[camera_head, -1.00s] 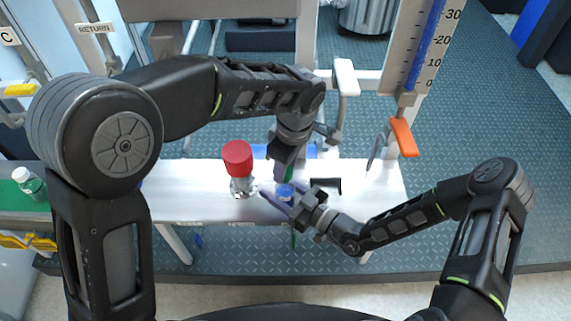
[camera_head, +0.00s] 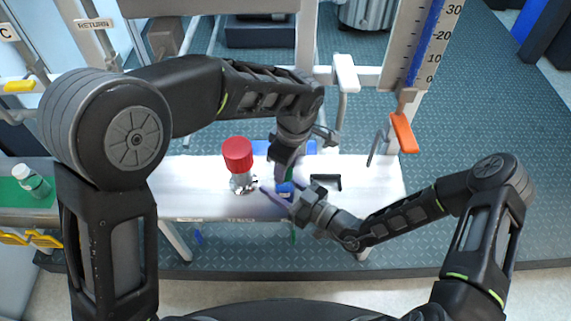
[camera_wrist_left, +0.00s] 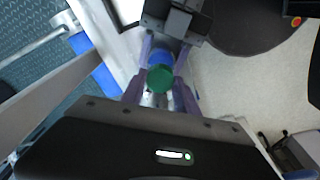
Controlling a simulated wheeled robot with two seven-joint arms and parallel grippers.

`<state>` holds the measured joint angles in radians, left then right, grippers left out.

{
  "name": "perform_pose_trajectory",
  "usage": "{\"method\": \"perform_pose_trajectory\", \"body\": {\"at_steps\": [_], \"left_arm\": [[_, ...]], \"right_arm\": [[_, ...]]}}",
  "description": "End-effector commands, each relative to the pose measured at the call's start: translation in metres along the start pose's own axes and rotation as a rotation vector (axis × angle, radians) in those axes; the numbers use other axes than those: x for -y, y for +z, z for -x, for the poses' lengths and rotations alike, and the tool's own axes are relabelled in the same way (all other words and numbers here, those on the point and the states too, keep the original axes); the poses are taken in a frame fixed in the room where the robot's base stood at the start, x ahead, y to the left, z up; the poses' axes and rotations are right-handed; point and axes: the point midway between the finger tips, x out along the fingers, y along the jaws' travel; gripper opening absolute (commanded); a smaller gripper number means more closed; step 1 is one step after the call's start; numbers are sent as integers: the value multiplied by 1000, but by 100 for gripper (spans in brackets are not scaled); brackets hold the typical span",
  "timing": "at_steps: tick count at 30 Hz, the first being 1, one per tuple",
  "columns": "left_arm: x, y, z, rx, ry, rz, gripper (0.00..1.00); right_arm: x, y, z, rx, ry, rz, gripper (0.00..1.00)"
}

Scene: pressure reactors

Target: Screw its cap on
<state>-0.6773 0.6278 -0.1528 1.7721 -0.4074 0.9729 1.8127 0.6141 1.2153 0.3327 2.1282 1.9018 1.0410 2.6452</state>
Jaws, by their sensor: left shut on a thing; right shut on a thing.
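A green cap (camera_head: 289,174) is between the fingers of my left gripper (camera_head: 287,170), which points down over the white bench. It also shows in the left wrist view (camera_wrist_left: 160,79). Right below it is a small blue vessel (camera_head: 285,187), held by my right gripper (camera_head: 277,193), which reaches in from the right. In the left wrist view the green cap lines up with the blue part (camera_wrist_left: 160,56). I cannot tell whether the cap is seated on its threads. The fingers hide most of the vessel.
A red-topped metal vessel (camera_head: 238,157) stands on the white bench (camera_head: 195,190) just left of the grippers. A black bracket (camera_head: 326,182) lies to the right. An orange-handled lever (camera_head: 403,133) is at the right post. A white-capped bottle (camera_head: 30,180) stands far left.

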Motion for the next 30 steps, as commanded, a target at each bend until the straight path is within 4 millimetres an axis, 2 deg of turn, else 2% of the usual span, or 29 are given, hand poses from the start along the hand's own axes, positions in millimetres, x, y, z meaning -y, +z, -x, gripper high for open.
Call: {"method": "perform_pose_trajectory", "body": {"at_steps": [17, 30], "left_arm": [[0, 0, 0, 0, 0, 0, 0], [0, 1, -8, 0, -2, 4, 0]], "right_arm": [[0, 0, 0, 0, 0, 0, 0], [0, 0, 0, 0, 0, 0, 0]]}}
